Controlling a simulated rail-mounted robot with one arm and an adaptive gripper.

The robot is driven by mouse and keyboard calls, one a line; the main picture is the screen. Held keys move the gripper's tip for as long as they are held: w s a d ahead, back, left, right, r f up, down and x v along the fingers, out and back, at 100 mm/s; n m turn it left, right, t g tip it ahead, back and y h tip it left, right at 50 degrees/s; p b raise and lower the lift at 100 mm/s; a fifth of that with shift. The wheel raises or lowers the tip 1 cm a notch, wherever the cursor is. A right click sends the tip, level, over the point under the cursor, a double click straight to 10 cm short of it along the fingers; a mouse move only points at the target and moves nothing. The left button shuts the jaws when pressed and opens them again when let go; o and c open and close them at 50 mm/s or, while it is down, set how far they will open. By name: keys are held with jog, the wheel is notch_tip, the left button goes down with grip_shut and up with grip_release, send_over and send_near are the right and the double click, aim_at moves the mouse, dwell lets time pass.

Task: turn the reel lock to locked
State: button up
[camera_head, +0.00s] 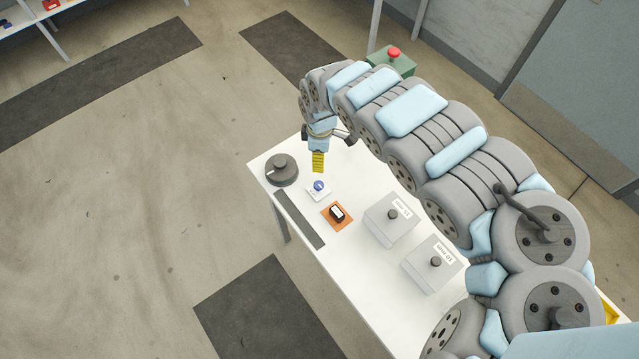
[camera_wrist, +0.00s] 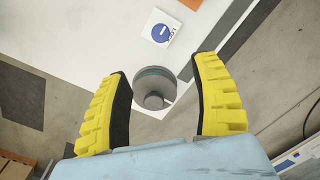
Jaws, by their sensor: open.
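A blue round dial with a white bar (camera_head: 319,186) sits on a small white plate on the table. It looks like the reel lock, but its lettering is too small to read surely. A dark grey round reel or knob (camera_head: 281,170) stands at the table's far left corner. In the wrist view, a grey cylinder (camera_wrist: 154,88) appears between my fingers. My gripper (camera_head: 318,170) is open and empty, pointing down above the table's far end, apart from the dial.
An orange plate with a black switch (camera_head: 337,213) lies beside the dial. Two grey boxes with knobs (camera_head: 391,220) (camera_head: 433,264) stand further along the white table (camera_head: 355,170). A dark strip (camera_head: 299,219) runs along its left edge. A red button on a green box (camera_head: 393,54) is behind.

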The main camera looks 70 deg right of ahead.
jog(key=b, duration=0.2)
send_over(320, 185)
notch_tip(320, 185, down, 12)
jog(key=shift+w+f, duration=0.15)
notch_tip(320, 185, down, 2)
jog(key=shift+a+f, duration=0.1)
jog(key=shift+f, duration=1.3)
grip_shut()
